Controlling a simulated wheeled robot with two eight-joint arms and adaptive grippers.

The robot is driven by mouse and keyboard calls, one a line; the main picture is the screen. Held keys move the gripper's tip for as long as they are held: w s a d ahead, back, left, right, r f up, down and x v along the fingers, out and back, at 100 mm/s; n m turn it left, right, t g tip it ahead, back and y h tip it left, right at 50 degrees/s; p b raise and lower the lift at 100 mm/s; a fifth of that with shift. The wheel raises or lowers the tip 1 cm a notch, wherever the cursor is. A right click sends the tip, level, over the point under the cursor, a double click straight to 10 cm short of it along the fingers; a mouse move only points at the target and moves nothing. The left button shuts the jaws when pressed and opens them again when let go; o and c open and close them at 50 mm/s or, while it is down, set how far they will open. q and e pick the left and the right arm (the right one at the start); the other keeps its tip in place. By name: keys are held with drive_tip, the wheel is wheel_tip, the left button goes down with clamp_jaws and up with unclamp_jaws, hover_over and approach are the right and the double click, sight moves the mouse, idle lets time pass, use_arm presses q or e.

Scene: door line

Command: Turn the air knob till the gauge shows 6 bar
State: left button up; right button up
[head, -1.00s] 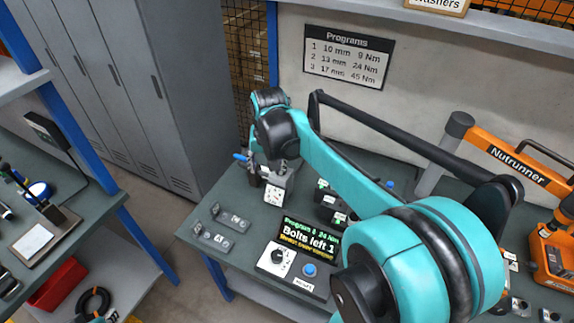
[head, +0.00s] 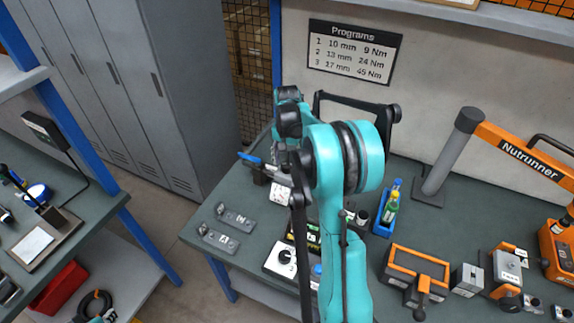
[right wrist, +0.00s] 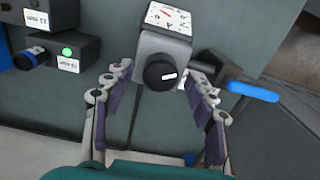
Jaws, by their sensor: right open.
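The air knob (right wrist: 158,74) is black with a white mark, on the front of a grey regulator block (right wrist: 185,50). The gauge (right wrist: 168,18) is a white dial with a red needle, cut by the top edge of the right wrist view; I cannot read its value. In the head view the gauge (head: 282,193) is small and the knob is hidden. My right gripper (right wrist: 158,72) is open, its fingers on either side of the knob with gaps between; it is partly hidden by my arm in the head view. My left gripper is not in view.
A blue-handled valve (right wrist: 252,92) is close beside my right finger. Black boxes (right wrist: 70,50), one with a green button, stand to the left. On the bench are metal brackets (head: 236,219), a control panel (head: 280,260), bottles (head: 390,208) and an orange tray (head: 415,262).

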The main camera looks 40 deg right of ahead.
drive_tip(key=shift+f, duration=0.35)
drive_tip(key=c, duration=1.1)
drive_tip(key=shift+c, duration=0.2)
drive_tip(key=n+p, duration=0.1)
drive_tip(key=n, duration=0.4)
drive_tip(key=shift+a+n, duration=0.1)
drive_tip(key=shift+n, duration=0.2)
drive_tip(key=n+p, duration=0.1)
drive_tip(key=n, duration=0.5)
